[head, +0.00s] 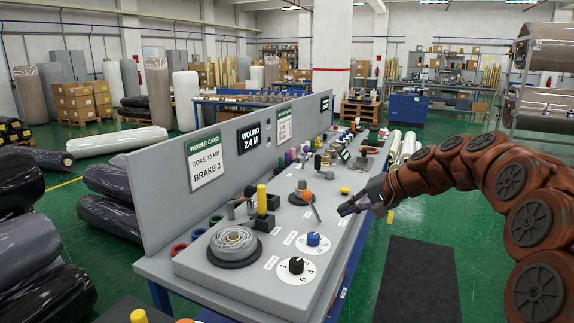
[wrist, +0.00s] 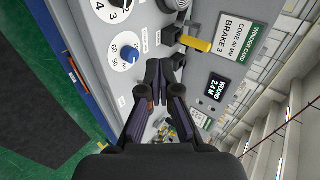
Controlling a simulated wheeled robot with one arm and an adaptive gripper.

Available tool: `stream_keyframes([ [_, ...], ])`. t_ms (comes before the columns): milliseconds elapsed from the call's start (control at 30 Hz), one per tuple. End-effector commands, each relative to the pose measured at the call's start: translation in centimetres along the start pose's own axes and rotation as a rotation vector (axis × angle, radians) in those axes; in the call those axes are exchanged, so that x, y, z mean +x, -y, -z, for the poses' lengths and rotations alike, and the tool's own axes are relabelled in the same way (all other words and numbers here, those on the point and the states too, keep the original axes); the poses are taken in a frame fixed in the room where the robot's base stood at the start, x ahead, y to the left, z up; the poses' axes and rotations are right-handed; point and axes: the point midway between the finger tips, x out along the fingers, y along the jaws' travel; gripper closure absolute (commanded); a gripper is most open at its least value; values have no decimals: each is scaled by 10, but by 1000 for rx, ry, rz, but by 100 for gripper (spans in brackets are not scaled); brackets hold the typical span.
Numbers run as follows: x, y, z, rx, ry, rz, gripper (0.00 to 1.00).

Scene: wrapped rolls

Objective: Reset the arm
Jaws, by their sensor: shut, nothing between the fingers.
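My arm, with reddish-brown rounded links, reaches in from the right in the head view. My gripper (head: 346,208) hangs in the air by the right edge of the grey control console (head: 215,279). Its dark fingers are together with nothing between them. In the wrist view my gripper (wrist: 165,66) points over the console, which appears turned on its side. The yellow-handled lever (wrist: 196,44) and the blue dial knob (wrist: 129,54) lie beyond the fingertips on either side. The fingers hide part of the panel.
The console carries a wound roll on a black disc (head: 234,243), a blue knob (head: 313,239), a black knob (head: 296,265), a yellow-topped lever (head: 262,198) and an orange-topped lever (head: 307,196). An upright sign board (head: 160,205) runs behind them. Green floor with a dark mat (head: 420,280) is clear at right.

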Motion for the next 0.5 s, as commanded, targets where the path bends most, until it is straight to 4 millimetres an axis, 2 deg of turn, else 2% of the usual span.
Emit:
stream_keyframes([
  [167,1,2,-40,-40,50,-60,100],
  [267,2,-1,-73,-68,90,-113,100],
  [500,-7,-26,-163,-154,192,-281,100],
])
